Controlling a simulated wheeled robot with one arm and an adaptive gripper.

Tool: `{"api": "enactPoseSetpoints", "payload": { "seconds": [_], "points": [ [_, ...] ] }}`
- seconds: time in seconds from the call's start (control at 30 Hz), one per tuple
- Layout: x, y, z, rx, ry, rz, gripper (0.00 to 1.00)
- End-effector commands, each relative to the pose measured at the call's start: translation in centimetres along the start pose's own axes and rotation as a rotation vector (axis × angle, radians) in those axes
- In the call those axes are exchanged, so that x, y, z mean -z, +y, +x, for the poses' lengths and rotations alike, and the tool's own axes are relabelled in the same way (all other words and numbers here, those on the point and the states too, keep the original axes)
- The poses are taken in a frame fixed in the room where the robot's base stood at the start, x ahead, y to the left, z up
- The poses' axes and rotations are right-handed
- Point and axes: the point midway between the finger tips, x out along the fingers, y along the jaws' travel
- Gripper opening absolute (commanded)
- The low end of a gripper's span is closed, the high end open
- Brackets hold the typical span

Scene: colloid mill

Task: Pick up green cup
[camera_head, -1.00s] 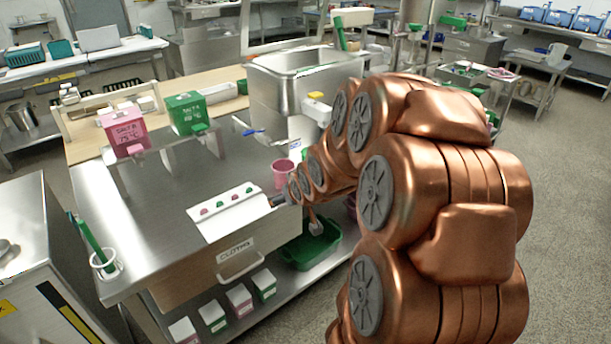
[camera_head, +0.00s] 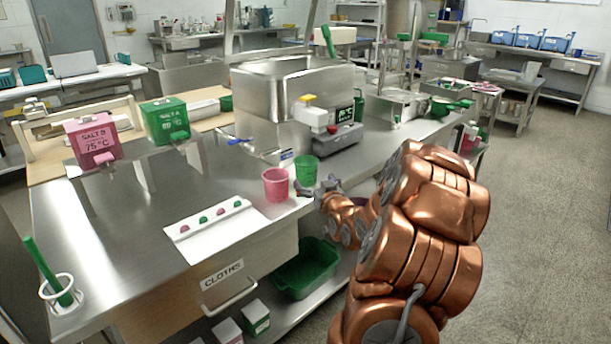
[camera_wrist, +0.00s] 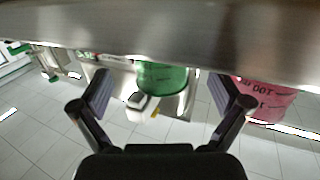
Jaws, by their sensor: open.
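The green cup (camera_head: 306,171) stands on the steel table, just right of a pink cup (camera_head: 275,184). My gripper (camera_head: 318,187) is open and empty, low by the near right side of the green cup, and hides part of its base. In the wrist view my open fingers (camera_wrist: 160,92) have the green cup (camera_wrist: 163,77) ahead, in line with the gap between them. The pink cup (camera_wrist: 262,98) is beyond the right finger. I cannot tell whether the fingertips reach past the cup's side.
A grey scale-like device (camera_head: 337,139) and a steel tank (camera_head: 285,100) stand behind the cups. A white panel with colored knobs (camera_head: 220,228) lies to the left. A green bin (camera_head: 307,268) sits on the shelf below the table edge. The left tabletop is mostly clear.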

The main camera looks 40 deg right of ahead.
Motion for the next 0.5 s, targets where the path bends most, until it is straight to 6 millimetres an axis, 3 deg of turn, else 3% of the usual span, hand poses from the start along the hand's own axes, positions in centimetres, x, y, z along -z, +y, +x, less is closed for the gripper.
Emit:
{"api": "enactPoseSetpoints", "payload": {
  "seconds": [0.5],
  "points": [
    [-0.2,-0.1,5.2,0.0,-0.003,0.001,1.0]
  ]
}}
